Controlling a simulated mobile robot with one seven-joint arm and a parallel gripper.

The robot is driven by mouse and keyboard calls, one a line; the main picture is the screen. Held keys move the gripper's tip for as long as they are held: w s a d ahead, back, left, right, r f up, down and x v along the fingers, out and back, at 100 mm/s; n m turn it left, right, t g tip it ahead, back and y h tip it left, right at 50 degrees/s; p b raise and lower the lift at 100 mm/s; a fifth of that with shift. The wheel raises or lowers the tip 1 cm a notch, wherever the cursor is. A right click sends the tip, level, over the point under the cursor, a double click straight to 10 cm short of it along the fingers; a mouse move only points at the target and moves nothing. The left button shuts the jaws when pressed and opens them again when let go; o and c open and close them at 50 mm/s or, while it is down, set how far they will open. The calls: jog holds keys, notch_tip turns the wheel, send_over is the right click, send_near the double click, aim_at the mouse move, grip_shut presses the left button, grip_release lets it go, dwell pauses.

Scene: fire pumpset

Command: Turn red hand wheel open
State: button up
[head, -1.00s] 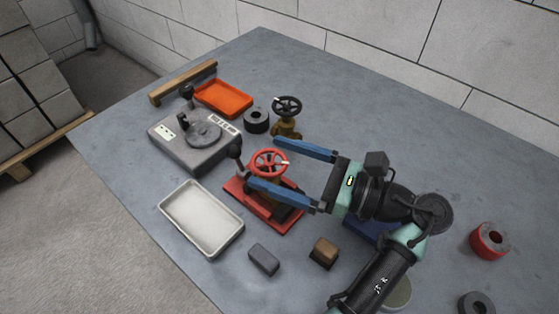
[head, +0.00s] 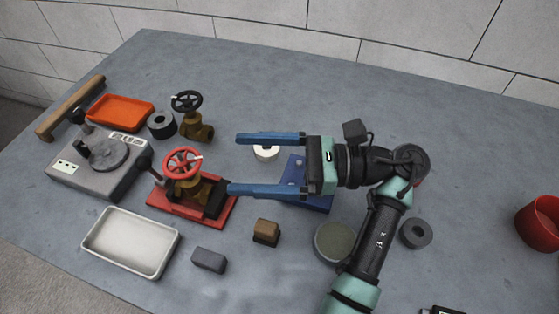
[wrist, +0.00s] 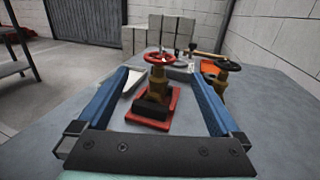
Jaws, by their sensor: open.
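The red hand wheel (head: 182,162) sits on top of a brass valve mounted on a red base plate (head: 160,205). It has a pale mark on its rim. In the wrist view the red wheel (wrist: 160,58) shows ahead, between and beyond my two blue fingers. My gripper (head: 233,164) is open and empty, its long blue fingers pointing left toward the wheel. In the head view the fingertips are to the right of the wheel, apart from it. The nearer fingertip appears close to the valve's right side; I cannot tell if it touches.
A brass valve with a black wheel (head: 187,101) stands behind. A grey machine (head: 95,165), orange tray (head: 120,112) and white tray (head: 132,241) lie at left. Small blocks (head: 209,260) lie in front. A blue object (head: 293,180) is below my gripper. The back of the table is clear.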

jog(key=shift+s+d+b, duration=0.15)
jog(key=shift+d+b, duration=0.25)
jog(key=shift+d, duration=1.65)
